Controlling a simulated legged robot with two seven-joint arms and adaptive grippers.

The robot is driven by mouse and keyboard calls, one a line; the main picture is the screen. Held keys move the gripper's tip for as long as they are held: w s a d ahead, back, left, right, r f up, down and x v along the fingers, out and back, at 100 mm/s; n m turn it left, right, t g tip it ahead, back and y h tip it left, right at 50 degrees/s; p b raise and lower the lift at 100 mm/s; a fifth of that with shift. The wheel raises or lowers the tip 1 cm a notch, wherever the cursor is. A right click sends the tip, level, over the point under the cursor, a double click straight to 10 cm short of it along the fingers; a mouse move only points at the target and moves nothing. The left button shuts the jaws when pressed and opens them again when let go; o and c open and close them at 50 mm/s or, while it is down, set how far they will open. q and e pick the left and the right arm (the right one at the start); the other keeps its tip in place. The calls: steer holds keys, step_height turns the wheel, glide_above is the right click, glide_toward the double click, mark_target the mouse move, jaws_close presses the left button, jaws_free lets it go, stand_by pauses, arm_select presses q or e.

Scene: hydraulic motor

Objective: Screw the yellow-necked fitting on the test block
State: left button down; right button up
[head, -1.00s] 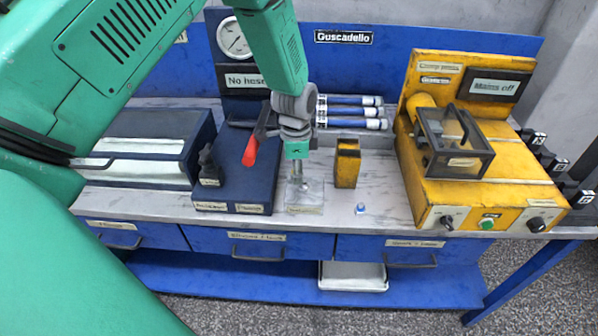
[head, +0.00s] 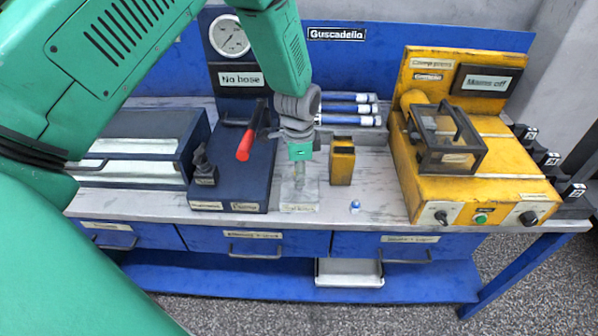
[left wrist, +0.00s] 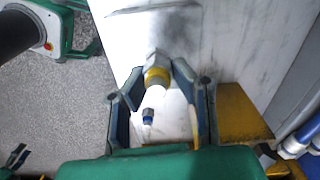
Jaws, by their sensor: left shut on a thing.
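My left gripper (head: 300,172) points down over the pale test block (head: 299,196) at the front of the bench. In the left wrist view, its dark fingers (left wrist: 160,95) are around the yellow-necked fitting (left wrist: 157,76), which has a grey metal part beyond the yellow ring. The gripper is shut on this fitting. In the head view the fitting is hidden by the fingers, and I cannot tell how deep it sits in the block. My right gripper is not in view.
A small blue-capped piece (head: 355,206) lies on the bench right of the block. A yellow-black box (head: 342,163) stands close to the gripper's right. A red-handled lever (head: 247,145) on a navy base is close to its left. A yellow machine (head: 470,185) fills the right side.

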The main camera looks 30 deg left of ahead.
arm_select(q)
steer(key=shift+s+d+f, duration=0.1)
steer(key=shift+f, duration=0.3)
stand_by(0.4)
steer(key=shift+r, duration=0.15)
steer(key=shift+r+p, duration=0.6)
steer(key=shift+p, duration=0.05)
steer(key=shift+d, duration=0.15)
stand_by(0.5)
steer(key=shift+p, duration=0.4)
steer(key=shift+f+b, duration=0.3)
steer(key=shift+f, duration=0.35)
stand_by(0.5)
